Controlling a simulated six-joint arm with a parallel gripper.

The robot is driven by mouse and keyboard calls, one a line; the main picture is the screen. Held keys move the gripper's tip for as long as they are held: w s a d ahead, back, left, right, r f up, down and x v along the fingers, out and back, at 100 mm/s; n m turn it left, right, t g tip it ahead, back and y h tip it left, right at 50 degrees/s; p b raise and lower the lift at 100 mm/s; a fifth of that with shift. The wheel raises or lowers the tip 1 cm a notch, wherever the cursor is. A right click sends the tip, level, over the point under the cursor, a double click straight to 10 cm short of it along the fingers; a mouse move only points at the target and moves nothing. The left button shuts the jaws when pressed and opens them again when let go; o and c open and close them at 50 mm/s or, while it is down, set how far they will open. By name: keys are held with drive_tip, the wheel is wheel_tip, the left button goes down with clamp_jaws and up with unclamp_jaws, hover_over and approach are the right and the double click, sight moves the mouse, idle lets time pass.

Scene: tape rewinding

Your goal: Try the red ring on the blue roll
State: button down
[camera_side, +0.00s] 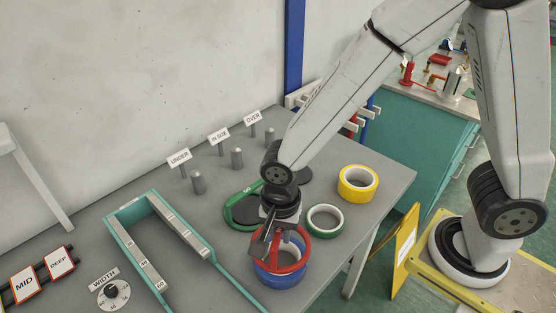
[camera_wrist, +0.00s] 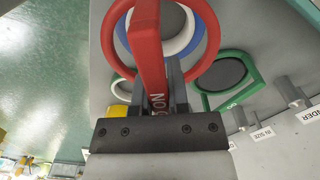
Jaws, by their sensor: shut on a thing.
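The blue roll (camera_side: 278,279) stands at the table's front edge, with a white core. The red ring (camera_side: 305,242) has a flat red handle bar and is directly over the roll's top. My gripper (camera_side: 268,232) is shut on the ring's handle, above the roll. In the wrist view the red ring (camera_wrist: 213,45) encircles the outline of the blue roll (camera_wrist: 196,42), with the handle across the middle. I cannot tell whether the ring sits around the roll, touches its top rim or hovers just above it.
A green roll (camera_side: 325,221) and a yellow roll (camera_side: 358,183) stand to the right. A green ring (camera_side: 233,206) lies behind my gripper. Posts with UNDER (camera_side: 179,158), IN SIZE and OVER signs stand at the back. A teal-edged width gauge (camera_side: 150,247) is at left.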

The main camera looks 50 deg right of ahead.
drive_tip(key=shift+f, duration=1.3)
drive_tip(key=shift+f, duration=0.5)
idle(1.6)
drive_tip(key=c, duration=0.5)
unclamp_jaws()
drive_tip(key=shift+c, duration=0.2)
drive_tip(key=shift+r, duration=0.15)
drive_tip(key=shift+r, duration=3.75)
drive_tip(key=shift+d, duration=0.2)
